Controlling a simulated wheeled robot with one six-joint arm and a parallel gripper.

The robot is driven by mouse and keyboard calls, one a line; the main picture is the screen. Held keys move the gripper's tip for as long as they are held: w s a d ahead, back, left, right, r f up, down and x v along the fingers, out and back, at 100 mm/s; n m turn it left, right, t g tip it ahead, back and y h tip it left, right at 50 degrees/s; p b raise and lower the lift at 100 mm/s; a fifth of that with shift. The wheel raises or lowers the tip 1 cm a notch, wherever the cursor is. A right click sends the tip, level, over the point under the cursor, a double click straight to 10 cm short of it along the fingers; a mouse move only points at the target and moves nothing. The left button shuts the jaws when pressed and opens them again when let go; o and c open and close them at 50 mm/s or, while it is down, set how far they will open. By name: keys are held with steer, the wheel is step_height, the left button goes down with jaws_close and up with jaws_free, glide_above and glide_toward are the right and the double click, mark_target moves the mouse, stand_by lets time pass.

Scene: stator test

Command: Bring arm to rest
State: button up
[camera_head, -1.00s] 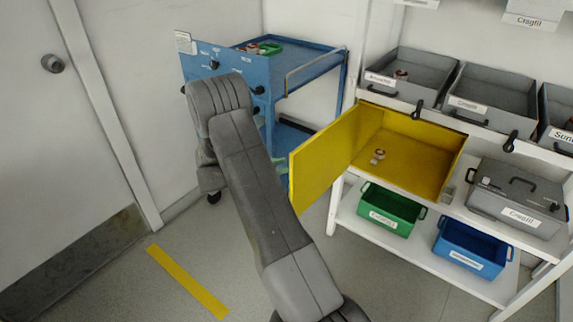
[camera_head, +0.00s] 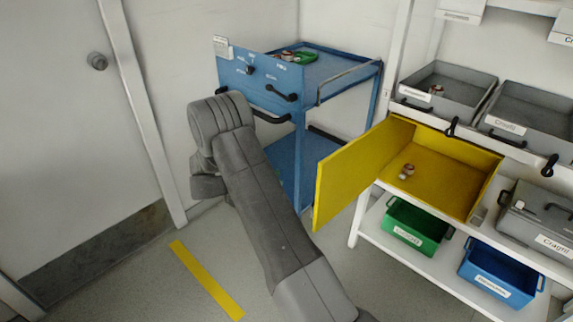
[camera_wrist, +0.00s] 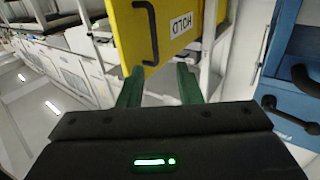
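My gripper (camera_wrist: 160,85) shows in the wrist view as two green fingers set apart with nothing between them. It is open and empty. Beyond the fingertips is the yellow cabinet door (camera_wrist: 180,35), with a dark handle and a "HOLD" label that appears upside down. In the head view my grey arm (camera_head: 260,200) is bent and reaches up and left from the bottom edge. My gripper is hidden behind the arm there. The yellow cabinet (camera_head: 440,175) stands with its door (camera_head: 350,175) swung open, and a small stator-like part (camera_head: 407,171) lies inside.
A blue trolley (camera_head: 300,110) stands behind my arm, with a green tray (camera_head: 305,58) on top. The white shelf (camera_head: 400,255) at right holds a green bin (camera_head: 415,225), a blue bin (camera_head: 500,270) and grey bins (camera_head: 450,85). Open floor lies at left around a yellow strip (camera_head: 207,280).

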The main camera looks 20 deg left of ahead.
steer(key=x, duration=1.3)
steer(key=shift+d, duration=0.25)
steer(key=shift+w+r, duration=0.15)
